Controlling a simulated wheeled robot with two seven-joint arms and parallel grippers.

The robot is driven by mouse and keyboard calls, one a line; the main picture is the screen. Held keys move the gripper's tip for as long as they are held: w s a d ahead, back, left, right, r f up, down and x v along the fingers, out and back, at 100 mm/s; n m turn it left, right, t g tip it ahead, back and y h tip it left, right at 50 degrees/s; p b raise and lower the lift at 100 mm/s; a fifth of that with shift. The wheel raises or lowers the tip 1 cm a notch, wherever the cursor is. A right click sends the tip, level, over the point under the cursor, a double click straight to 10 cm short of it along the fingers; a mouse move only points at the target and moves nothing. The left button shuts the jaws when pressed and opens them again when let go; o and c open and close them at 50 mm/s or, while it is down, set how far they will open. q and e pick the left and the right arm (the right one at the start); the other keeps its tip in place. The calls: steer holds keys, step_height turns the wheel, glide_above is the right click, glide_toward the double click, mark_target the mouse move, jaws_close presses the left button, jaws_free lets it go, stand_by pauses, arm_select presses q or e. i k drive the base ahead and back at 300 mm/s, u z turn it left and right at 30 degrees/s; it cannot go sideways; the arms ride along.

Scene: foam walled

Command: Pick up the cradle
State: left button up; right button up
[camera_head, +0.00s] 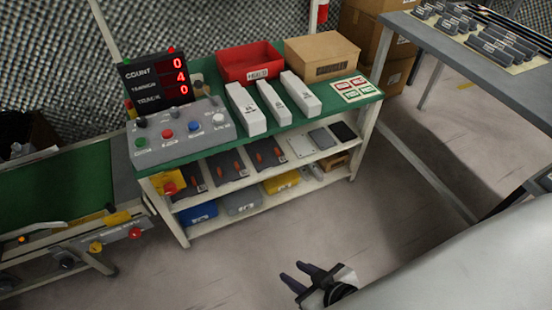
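I cannot tell for sure which thing is the cradle; nothing in the head view clearly shows as one. My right gripper (291,271) is low in the picture, over the bare floor in front of the green-topped bench (270,137). Its two dark fingers stand apart with nothing visible between them. It touches neither the bench nor its shelves. My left gripper is not in view.
The bench carries a button panel (180,132), a count display (158,82), a red bin (250,62), a cardboard box (321,55) and white boxes (246,110). A conveyor (50,195) stands left, a grey table (480,65) right. Floor between is clear.

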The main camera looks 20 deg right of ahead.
mark_target(226, 167)
steer(key=u, duration=0.35)
steer(key=k, duration=0.45)
steer(key=u, duration=1.2)
steer(key=i, duration=0.65)
steer(key=z, duration=0.55)
steer(key=i, duration=1)
steer(key=z, duration=1.3)
steer(key=i, duration=0.35)
steer(key=z, duration=0.35)
